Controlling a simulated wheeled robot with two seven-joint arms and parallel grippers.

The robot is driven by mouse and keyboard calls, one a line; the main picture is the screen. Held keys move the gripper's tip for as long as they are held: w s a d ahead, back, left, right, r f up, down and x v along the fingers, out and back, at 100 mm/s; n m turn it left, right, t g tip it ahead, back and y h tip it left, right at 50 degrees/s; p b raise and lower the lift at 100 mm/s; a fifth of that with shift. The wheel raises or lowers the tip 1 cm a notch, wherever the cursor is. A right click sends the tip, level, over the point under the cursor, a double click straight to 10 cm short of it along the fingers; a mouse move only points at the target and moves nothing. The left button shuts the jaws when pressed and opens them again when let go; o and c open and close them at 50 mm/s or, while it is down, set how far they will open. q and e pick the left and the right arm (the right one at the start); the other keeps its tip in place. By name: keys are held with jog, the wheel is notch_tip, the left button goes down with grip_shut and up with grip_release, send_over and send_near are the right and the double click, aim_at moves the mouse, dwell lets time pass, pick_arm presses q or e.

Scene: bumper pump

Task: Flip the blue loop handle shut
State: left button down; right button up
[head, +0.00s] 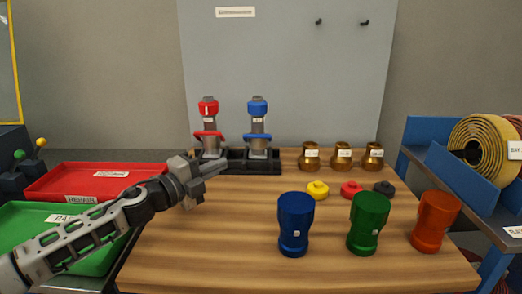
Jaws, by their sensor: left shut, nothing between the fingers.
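The blue loop handle (257,137) sits across the middle of the grey, blue-topped fitting (258,115) and looks roughly level, sticking out on both sides. That fitting stands upright at the right of a black holder (235,167) at the back of the table. A like fitting with a red top and a red loop handle (209,135) stands to its left. My left gripper (222,169) is shut and empty, in front of the holder, below and left of the blue handle and apart from it. My right gripper is not in view.
The wooden table (200,245) holds blue (296,225), green (369,224) and orange (435,222) pieces in front. Brass fittings (341,156) and small caps (351,189) stand at right. Red (60,182) and green (35,225) trays lie left. A grey panel (300,75) stands behind.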

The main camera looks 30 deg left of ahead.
pick_arm(q)
jog(key=a+p+x, duration=0.2)
jog(key=x, duration=1)
jog(key=shift+w+r+m, duration=0.3)
jog(key=shift+w, duration=0.35)
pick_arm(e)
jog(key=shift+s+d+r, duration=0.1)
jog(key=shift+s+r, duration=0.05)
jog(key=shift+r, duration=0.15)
